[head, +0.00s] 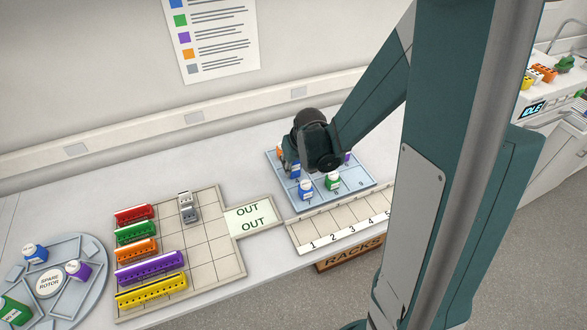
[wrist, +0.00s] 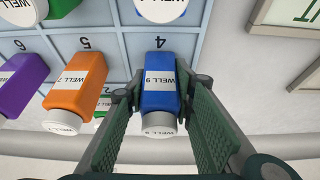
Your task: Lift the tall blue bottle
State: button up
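The tall blue bottle (wrist: 159,85), with a "WELL 9" label and a pale cap, stands by the number 4 in the tray. In the wrist view it lies between the two fingers of my gripper (wrist: 160,88). The fingers are spread, one along each side, with narrow gaps by the cap; I cannot tell whether the tips touch the body. In the head view my gripper (head: 297,165) is over the tray, and my arm hides part of the blue bottle (head: 294,170). A second blue bottle (head: 305,189) stands in front of it.
The blue tray (head: 355,199) also holds an orange bottle (wrist: 77,85), a purple bottle (wrist: 20,88) and a green bottle (head: 333,183). The numbered rack strip (head: 342,231) in front is empty. A round carousel (head: 92,265) and coloured racks (head: 150,267) are at left.

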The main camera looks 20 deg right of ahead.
jog(key=shift+r, duration=0.2)
jog(key=shift+r+p, duration=0.55)
jog(key=shift+r, duration=4.3)
